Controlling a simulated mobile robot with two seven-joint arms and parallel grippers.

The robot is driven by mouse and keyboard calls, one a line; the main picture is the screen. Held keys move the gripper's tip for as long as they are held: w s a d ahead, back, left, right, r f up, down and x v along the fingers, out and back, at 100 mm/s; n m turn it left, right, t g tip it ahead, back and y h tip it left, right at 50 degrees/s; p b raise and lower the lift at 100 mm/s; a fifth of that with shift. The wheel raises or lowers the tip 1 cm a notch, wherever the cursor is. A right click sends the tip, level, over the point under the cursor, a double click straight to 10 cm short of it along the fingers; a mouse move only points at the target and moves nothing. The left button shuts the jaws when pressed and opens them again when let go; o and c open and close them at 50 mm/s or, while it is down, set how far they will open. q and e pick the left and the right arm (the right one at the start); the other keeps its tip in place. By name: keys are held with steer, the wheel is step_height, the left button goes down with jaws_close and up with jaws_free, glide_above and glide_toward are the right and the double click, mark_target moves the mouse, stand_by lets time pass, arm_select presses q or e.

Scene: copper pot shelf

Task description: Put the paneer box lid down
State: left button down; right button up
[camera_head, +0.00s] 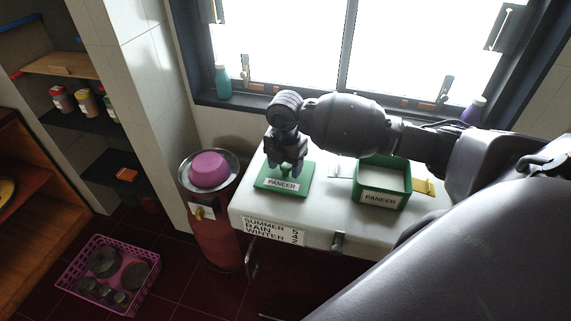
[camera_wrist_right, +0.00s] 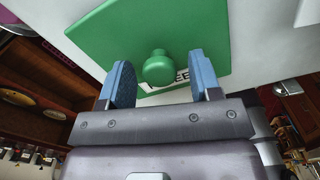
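The green paneer box lid (camera_head: 304,176) lies flat on the white chest top (camera_head: 330,221), with a PANEER label on its front. In the right wrist view the lid (camera_wrist_right: 115,30) shows its round green knob (camera_wrist_right: 158,67). My right gripper (camera_head: 287,168) is directly above the lid, pointing down. Its two blue-padded fingers stand apart on either side of the knob, with gaps between pads and knob. The green paneer box (camera_head: 382,199) stands to the right of the lid, open at the top, with pale contents inside. My left gripper is not in view.
A pink object (camera_head: 209,170) sits in a metal bowl on a red cylinder left of the chest. A yellow item (camera_head: 424,187) lies right of the box. Bottles stand on the windowsill. A pink crate (camera_head: 108,276) is on the floor. Chest top left of the lid is clear.

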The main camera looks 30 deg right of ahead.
mark_target(286, 166)
steer(key=shift+r, duration=0.25)
step_height(286, 166, up, 12)
steer(key=shift+b, duration=0.35)
steer(key=shift+f, duration=0.15)
stand_by(0.5)
